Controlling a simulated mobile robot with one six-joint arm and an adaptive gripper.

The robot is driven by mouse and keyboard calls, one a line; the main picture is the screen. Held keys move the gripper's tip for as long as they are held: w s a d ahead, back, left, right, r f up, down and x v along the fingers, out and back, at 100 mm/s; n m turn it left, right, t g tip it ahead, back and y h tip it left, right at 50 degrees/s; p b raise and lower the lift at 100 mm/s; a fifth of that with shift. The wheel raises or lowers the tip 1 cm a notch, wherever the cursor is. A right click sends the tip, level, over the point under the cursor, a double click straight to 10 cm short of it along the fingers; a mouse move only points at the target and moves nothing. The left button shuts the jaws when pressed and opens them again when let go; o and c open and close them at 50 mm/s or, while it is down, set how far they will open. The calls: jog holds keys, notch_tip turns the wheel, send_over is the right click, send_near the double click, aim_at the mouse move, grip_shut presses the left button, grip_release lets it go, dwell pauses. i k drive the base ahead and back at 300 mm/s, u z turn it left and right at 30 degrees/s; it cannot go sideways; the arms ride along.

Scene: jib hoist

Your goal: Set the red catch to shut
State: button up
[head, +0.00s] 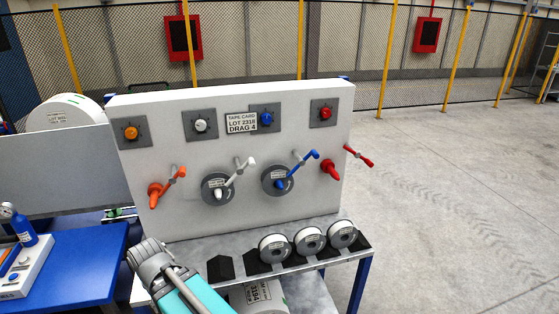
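The red catch (360,157) is a small red lever with a grey pivot at the right edge of the upright white panel (200,223). Its handle points right and slightly down, past the panel edge, away from the red cone-shaped spindle (331,170). No reel is on the red spindle. The orange (178,173), white (244,165) and blue (308,156) levers point up and right. A teal and grey part of my arm is at the bottom left. My gripper is out of view.
Reels sit on the white and blue spindles. A row of knobs and a card (241,123) are above. Several reels (309,241) stand on the shelf (205,245) below the panel. A blue bench (75,265) is at left. Open floor (450,215) lies to the right.

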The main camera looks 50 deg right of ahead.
aim_at(356, 155)
jog(key=z, duration=1.5)
jog(key=k, duration=0.35)
jog(key=z, duration=0.15)
jog(key=i, duration=0.5)
jog(key=u, duration=0.05)
